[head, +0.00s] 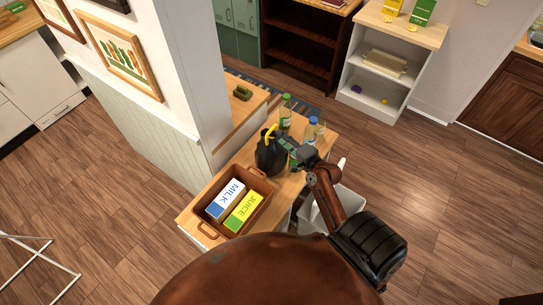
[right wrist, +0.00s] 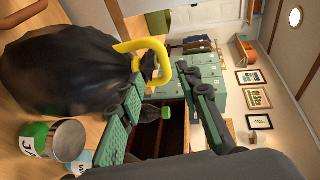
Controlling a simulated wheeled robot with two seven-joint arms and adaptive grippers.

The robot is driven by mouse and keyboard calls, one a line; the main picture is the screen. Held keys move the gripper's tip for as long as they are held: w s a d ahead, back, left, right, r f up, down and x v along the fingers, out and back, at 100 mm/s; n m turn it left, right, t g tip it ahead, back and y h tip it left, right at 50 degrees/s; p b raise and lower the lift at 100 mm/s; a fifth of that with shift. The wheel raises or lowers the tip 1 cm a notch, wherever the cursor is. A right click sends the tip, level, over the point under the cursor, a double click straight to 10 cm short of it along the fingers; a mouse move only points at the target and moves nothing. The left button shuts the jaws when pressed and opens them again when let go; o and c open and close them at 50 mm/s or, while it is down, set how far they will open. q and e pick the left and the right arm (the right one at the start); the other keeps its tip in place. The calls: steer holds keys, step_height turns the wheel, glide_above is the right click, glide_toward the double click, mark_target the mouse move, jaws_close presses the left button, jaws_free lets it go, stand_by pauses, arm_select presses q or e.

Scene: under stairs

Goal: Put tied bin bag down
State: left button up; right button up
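The black bin bag (head: 268,158), tied with a yellow tie (head: 270,133), appears to rest on the wooden counter (head: 318,143), behind the brown tray. In the right wrist view the bag (right wrist: 65,70) fills the upper left, and its yellow tie (right wrist: 150,47) loops out toward my fingertips. My right gripper (head: 287,146) is just right of the bag in the head view. In the right wrist view its two green-padded fingers (right wrist: 168,88) are spread apart with no bag body between them. The tie's end hangs near the gap; contact is unclear. My left gripper is not in view.
A brown tray (head: 211,220) with a milk carton (head: 226,197) and a juice carton (head: 241,211) stands at the counter's front. Bottles (head: 311,130) stand behind my right gripper. A white bin (head: 345,201) is beside the counter. A wall (head: 185,80) stands to the left.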

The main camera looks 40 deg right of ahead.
mark_target(273, 129)
steer(key=w, duration=0.2)
steer(key=w+p, duration=0.1)
steer(key=w, duration=0.4)
steer(key=shift+d+f+p, duration=0.3)
steer(key=shift+p, duration=0.05)
steer(key=shift+w+f, duration=0.15)
steer(key=shift+w, duration=0.2)
jaws_close()
stand_by(0.5)
